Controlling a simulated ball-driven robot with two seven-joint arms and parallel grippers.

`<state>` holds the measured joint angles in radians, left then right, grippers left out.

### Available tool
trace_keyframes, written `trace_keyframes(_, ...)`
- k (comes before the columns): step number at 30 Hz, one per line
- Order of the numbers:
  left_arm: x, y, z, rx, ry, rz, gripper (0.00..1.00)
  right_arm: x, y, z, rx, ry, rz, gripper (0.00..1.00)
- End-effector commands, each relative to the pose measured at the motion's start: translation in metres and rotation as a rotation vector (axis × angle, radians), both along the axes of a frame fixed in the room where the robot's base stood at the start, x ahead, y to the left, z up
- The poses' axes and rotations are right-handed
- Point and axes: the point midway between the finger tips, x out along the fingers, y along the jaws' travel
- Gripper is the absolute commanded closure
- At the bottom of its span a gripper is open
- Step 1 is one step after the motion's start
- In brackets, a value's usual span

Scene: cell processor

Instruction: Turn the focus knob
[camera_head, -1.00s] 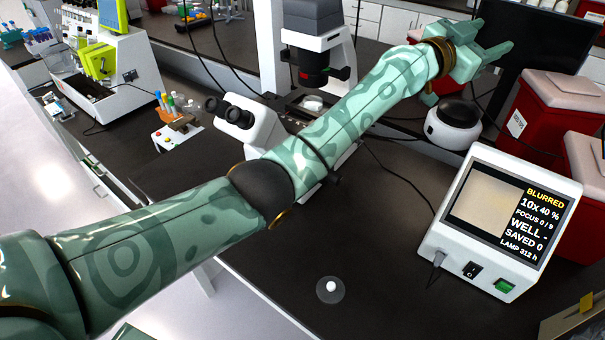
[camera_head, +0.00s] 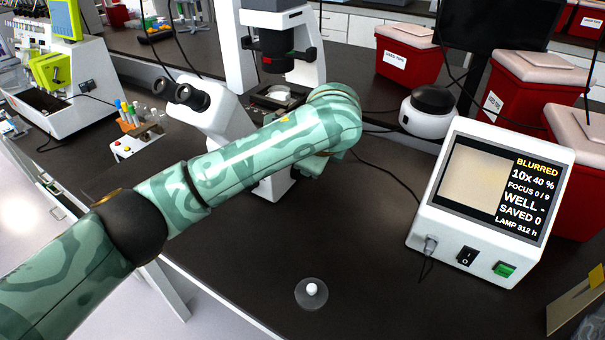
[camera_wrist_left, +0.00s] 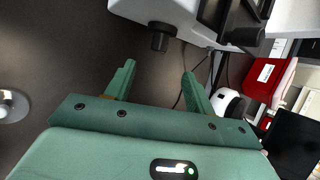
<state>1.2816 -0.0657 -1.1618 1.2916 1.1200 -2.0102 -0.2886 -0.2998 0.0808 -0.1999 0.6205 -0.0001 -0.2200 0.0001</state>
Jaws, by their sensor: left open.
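The white microscope (camera_head: 212,112) stands at the middle back in the head view, its right side partly covered by my left arm. A short black knob, likely the focus knob (camera_wrist_left: 159,38), sticks out of its white body in the wrist view. My left gripper (camera_wrist_left: 157,72) is open and empty. The knob lies just beyond the fingertips, roughly between them in the picture, with no contact visible. In the head view the knob and fingers are hidden by my arm. The monitor (camera_head: 492,200) reads BLURRED, 10x 40 %, FOCUS 0 / 9. My right gripper is not in view.
A clear disc with a white knob (camera_head: 311,289) lies on the open dark bench in front. A round black-and-white device (camera_head: 428,118) and red bins (camera_head: 512,100) stand behind. A tube rack (camera_head: 140,136) is at left. Cables cross the bench.

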Motion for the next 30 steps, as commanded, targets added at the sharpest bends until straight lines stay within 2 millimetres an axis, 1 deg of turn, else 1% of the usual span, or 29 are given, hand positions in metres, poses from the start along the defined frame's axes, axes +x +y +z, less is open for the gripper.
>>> trace_keyframes(1,0.008,0.001,-0.018,0.001,0.004,0.003,0.46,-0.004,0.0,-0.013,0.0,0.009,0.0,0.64)
trace_keyframes(6,0.035,0.004,-0.056,0.001,0.006,0.002,0.46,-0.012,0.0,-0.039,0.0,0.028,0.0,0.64)
trace_keyframes(9,0.05,0.005,-0.076,0.001,0.006,0.002,0.46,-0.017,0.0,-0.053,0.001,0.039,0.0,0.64)
trace_keyframes(12,0.063,0.006,-0.092,0.0,0.007,0.0,0.46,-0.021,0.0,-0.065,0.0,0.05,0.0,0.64)
trace_keyframes(15,0.073,0.007,-0.103,-0.001,0.005,0.0,0.46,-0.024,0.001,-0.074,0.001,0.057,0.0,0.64)
trace_keyframes(21,0.083,0.007,-0.111,0.0,0.002,-0.001,0.46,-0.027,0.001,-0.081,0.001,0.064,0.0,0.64)
trace_keyframes(29,0.083,0.008,-0.11,-0.002,0.001,-0.002,0.46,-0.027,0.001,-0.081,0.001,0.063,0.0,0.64)
trace_keyframes(30,0.083,0.007,-0.11,-0.002,0.001,-0.002,0.52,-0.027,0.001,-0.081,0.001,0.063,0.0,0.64)
